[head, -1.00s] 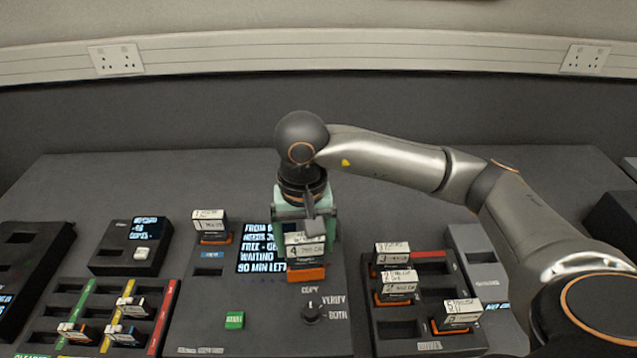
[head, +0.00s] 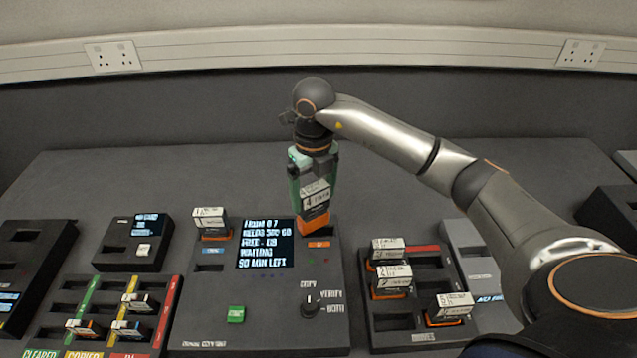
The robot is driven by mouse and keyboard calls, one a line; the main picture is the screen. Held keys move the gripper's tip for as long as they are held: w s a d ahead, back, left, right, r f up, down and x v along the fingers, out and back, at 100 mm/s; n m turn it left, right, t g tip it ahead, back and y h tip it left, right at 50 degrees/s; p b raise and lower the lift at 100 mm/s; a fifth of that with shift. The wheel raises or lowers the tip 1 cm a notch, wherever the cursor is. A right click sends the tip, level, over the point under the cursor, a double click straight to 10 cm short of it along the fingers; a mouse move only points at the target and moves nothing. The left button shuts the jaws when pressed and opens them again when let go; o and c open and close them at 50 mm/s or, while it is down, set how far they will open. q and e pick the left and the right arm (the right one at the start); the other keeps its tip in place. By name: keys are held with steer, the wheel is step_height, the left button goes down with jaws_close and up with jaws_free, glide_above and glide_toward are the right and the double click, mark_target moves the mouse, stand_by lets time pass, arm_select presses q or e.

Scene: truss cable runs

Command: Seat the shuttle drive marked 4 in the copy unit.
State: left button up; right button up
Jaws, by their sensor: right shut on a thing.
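The shuttle drive marked 4 (head: 315,197) has a white label and an orange lower end. My right gripper (head: 313,178) is shut on it and holds it tilted over the back right of the copy unit (head: 275,308). The drive's lower end is just behind a small orange label (head: 319,244) on the unit; I cannot tell whether it touches the unit or hangs above it. Another drive, marked 1 (head: 211,222), stands in the unit's back left. The unit's screen (head: 266,244) reads "waiting" and "90 min left". My left gripper is not in view.
A dark rack (head: 420,338) at the right holds three white-labelled drives. A rack with coloured strips (head: 90,305) at the left holds several smaller drives. A small box with a screen (head: 130,255) stands behind it. The table behind the copy unit is clear.

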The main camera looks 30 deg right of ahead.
mark_target(319, 213)
steer(key=m, duration=0.1)
steer(key=d+m, duration=0.1)
steer(key=m, duration=0.3)
steer(key=shift+w+d, duration=0.25)
steer(key=shift+w, duration=0.15)
steer(key=shift+d+f+m, duration=0.15)
steer(key=shift+m, duration=0.45)
step_height(319, 213, down, 2)
steer(key=shift+f+b, duration=0.2)
steer(key=shift+b, duration=0.65)
steer(key=shift+f, duration=0.3)
steer(key=shift+f, duration=0.15)
steer(key=shift+f+b, duration=1.2)
steer(key=shift+f, duration=0.85)
stand_by(0.9)
steer(key=o, duration=1.5)
